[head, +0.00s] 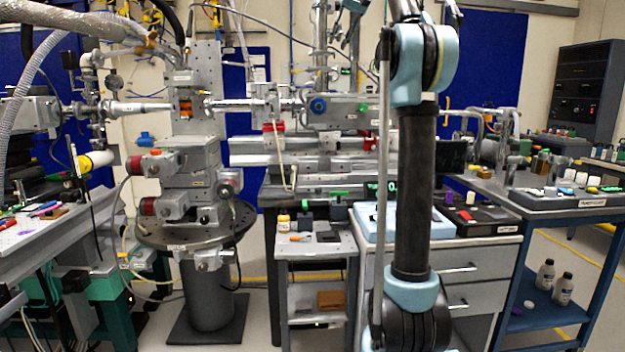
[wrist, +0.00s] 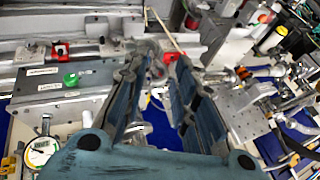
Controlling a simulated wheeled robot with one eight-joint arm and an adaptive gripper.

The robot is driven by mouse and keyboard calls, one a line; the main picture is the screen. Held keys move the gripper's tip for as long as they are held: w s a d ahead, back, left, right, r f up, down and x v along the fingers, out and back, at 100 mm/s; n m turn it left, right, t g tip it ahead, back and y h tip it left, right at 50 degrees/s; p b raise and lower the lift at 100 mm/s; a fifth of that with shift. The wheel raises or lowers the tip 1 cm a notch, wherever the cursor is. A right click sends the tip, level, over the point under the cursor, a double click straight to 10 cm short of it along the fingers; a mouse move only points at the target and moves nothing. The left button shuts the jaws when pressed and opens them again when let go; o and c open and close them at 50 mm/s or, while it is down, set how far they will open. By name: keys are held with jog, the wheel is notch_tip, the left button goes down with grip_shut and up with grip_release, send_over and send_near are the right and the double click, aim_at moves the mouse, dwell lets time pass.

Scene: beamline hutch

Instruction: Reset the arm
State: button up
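My arm (head: 414,190) stands upright in the head view, right of centre, with a dark tube between light blue joints. It runs out of the top of that view, so my gripper does not show there. In the wrist view my gripper (wrist: 163,72) points away from the camera. Its two dark blue fingers stand apart with a clear gap, and I see nothing held between them. Beamline equipment shows beyond the fingertips.
A small grey cart (head: 315,245) and a drawer cabinet (head: 470,262) stand in front of the beamline. A blue bench (head: 540,255) is at right, a cluttered table (head: 35,245) at left. A round-plated pedestal (head: 210,290) stands left of centre. In the wrist view a dial gauge (wrist: 40,152) shows lower left.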

jog(key=s+d+f+h, duration=0.1)
jog(key=s+d+f, duration=0.2)
jog(key=s+f, duration=0.9)
jog(key=s+d+f+g+h, duration=0.1)
jog(key=s+f, duration=1.1)
jog(key=f, duration=2)
jog(key=s+d+f+g+h, duration=0.1)
jog(key=s+d+f, duration=0.4)
jog(key=s+f, duration=0.8)
notch_tip(320, 180, down, 10)
jog(key=shift+d+h, duration=0.4)
jog(key=shift+h, duration=0.4)
jog(key=shift+w+f, duration=0.2)
jog(key=shift+w, duration=0.2)
